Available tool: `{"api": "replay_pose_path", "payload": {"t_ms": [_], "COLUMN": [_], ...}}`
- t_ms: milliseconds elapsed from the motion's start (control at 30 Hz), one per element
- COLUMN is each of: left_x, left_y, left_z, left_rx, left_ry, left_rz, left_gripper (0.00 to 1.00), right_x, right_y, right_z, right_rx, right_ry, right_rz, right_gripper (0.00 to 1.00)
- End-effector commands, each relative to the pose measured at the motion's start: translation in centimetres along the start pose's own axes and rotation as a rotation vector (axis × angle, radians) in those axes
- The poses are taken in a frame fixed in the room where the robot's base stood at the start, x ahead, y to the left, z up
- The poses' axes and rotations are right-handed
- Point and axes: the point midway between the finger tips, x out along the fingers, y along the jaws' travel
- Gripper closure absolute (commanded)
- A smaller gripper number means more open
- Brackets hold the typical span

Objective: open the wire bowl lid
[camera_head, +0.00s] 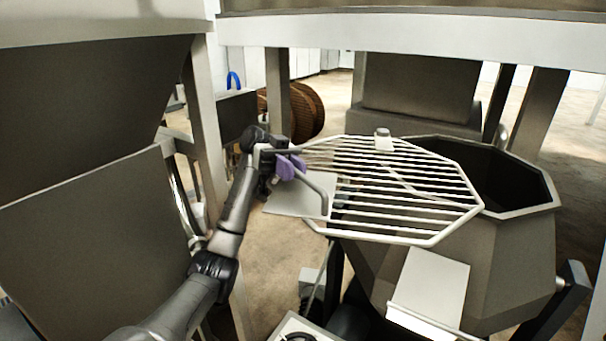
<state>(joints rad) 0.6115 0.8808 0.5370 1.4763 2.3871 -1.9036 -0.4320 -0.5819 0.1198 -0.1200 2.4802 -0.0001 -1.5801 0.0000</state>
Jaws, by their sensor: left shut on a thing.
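The wire lid (392,204) is a pale grille of parallel bars in an angular frame. It sits to the left of the grey angular bowl's rim (548,180), overlapping the bowl's near left side. The right part of the bowl's dark opening shows uncovered. A bent tube handle (318,187) sticks out at the lid's left side. My left gripper (290,167), with purple fingers, is shut on the handle at the lid's left end. The exact grip point is partly hidden by the fingers. My right gripper is not in view.
A pale flat plate (431,283) is on the bowl's front side. A large grey machine body (90,230) stands at the left, close to my arm. A pale beam (420,40) crosses above. A brown reel (300,110) stands behind on the floor.

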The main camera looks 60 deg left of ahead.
Motion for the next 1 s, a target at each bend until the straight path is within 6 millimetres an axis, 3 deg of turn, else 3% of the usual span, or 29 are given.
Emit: {"api": "replay_pose_path", "payload": {"t_ms": [333, 367, 567, 833, 1000], "left_x": [-0.1, -0.1, -0.1, -0.3, -2.1], "left_y": [0.3, 0.3, 0.2, 0.1, 0.1], "left_z": [-0.3, -0.3, -0.2, -0.1, -0.1], "left_rx": [0.006, 0.006, 0.004, 0.003, 0.003], "left_ry": [0.001, 0.001, 0.000, 0.000, 0.002], "left_rz": [0.001, 0.000, 0.000, 0.000, -0.001], "left_gripper": [1.00, 0.79, 0.60, 0.60, 0.60], "right_x": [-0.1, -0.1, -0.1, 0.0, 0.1], "right_y": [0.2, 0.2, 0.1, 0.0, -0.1], "right_z": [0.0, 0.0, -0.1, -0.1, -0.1], "right_rx": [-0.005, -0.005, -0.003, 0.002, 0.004], "right_ry": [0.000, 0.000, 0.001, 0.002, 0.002], "right_rz": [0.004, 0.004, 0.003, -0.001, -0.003], "right_gripper": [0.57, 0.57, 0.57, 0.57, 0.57]}}
